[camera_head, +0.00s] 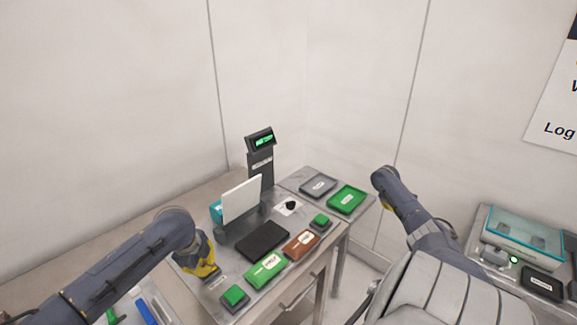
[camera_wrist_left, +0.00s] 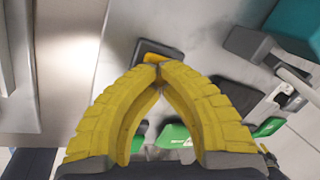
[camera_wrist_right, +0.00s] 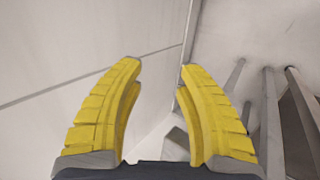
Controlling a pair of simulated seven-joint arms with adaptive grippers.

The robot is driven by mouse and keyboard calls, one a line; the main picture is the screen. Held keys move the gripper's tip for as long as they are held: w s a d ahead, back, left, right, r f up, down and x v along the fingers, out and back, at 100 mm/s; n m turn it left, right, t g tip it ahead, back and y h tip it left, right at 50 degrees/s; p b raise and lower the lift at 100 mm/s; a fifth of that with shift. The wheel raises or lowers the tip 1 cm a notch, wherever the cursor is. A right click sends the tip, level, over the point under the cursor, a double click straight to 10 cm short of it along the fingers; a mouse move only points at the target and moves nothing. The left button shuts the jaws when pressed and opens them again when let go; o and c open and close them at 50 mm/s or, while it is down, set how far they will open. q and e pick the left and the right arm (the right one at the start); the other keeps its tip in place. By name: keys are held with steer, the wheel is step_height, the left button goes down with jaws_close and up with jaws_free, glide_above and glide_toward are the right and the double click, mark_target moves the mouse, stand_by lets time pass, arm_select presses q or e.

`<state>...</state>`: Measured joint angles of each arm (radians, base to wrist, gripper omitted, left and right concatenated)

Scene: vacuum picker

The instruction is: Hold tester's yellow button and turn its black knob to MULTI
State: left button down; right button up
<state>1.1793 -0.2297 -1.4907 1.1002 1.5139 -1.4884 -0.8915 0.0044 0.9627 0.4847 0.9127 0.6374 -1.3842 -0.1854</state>
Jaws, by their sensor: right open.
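The tester (camera_head: 261,165) stands at the back of the metal table with a lit green display. Its black knob (camera_head: 290,205) sits on a white plate; any lettering there is too small to read. In the left wrist view a yellow button (camera_wrist_left: 151,57) on a dark housing shows just beyond my left gripper (camera_wrist_left: 159,69), whose fingertips meet with nothing seen between them. Whether they touch the button I cannot tell. In the head view my left gripper (camera_head: 206,272) covers that spot at the table's near left. My right gripper (camera_wrist_right: 160,67) is open and empty, away from the table.
A white panel (camera_head: 241,199) stands upright near the tester. Green (camera_head: 266,268) and brown (camera_head: 301,243) trays and green buttons (camera_head: 234,296) line the front edge. Grey (camera_head: 318,185) and green (camera_head: 347,199) trays lie at the right. Another bench (camera_head: 480,235) stands at far right.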

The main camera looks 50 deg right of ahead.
steer(key=w+r+t, duration=0.3)
steer(key=w+r, duration=0.9)
steer(key=r, duration=0.1)
steer(key=w+a, duration=0.2)
steer(key=w+a+f+n+y, duration=0.1)
steer(key=w+a, duration=0.1)
steer(key=a, duration=0.1)
steer(key=w+a+f+n+y, duration=0.1)
steer(key=a, duration=0.2)
steer(key=shift+w+a+f, duration=0.1)
steer(key=shift+w+a, duration=0.05)
steer(key=shift+w, duration=0.25)
steer(key=w+a+n+y, duration=0.2)
steer(key=w+a, duration=0.4)
steer(key=a, duration=0.2)
steer(key=n+g+y, duration=0.2)
steer(key=n+y, duration=0.1)
steer(key=n, duration=0.3)
glide_toward(288, 202)
steer(key=f, duration=1)
steer(key=shift+s+d, duration=0.15)
steer(key=shift+d, duration=0.2)
jaws_close()
